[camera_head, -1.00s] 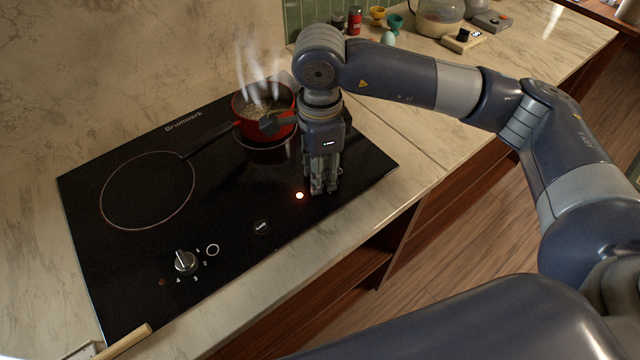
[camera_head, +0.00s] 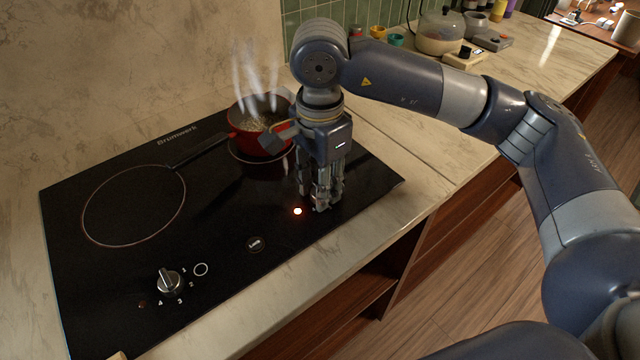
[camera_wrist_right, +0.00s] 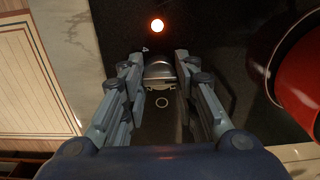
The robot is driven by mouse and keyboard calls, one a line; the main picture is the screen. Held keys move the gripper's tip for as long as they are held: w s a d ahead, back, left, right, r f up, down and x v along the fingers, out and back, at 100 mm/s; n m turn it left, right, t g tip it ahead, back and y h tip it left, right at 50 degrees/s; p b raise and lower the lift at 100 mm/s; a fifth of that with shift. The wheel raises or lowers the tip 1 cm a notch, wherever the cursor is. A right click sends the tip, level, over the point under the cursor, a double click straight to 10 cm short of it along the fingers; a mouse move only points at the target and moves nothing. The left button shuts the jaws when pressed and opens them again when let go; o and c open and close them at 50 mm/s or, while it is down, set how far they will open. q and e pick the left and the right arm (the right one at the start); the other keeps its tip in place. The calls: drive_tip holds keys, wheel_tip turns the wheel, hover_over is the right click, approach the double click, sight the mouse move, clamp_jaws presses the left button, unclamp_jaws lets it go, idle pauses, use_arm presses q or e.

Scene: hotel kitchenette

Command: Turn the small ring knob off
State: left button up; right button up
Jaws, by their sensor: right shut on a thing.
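My right gripper (camera_head: 321,203) points down at the right front of the black hob and is shut on the small ring knob. In the right wrist view the silver knob (camera_wrist_right: 160,73) sits between the two fingers (camera_wrist_right: 158,66). A small ring mark (camera_wrist_right: 162,102) shows on the glass beside it. In the head view the fingers mostly hide this knob. An orange-red indicator light (camera_head: 297,211) glows just left of the gripper and also shows in the right wrist view (camera_wrist_right: 157,25). My left gripper is out of view.
A red pot (camera_head: 256,124) steams on the back right ring, close to my right gripper. Another knob (camera_head: 170,281) stands on the hob's front left, near an empty ring (camera_head: 134,205).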

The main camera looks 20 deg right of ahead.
drive_tip(key=o, duration=1.1)
wheel_tip(320, 180, up, 12)
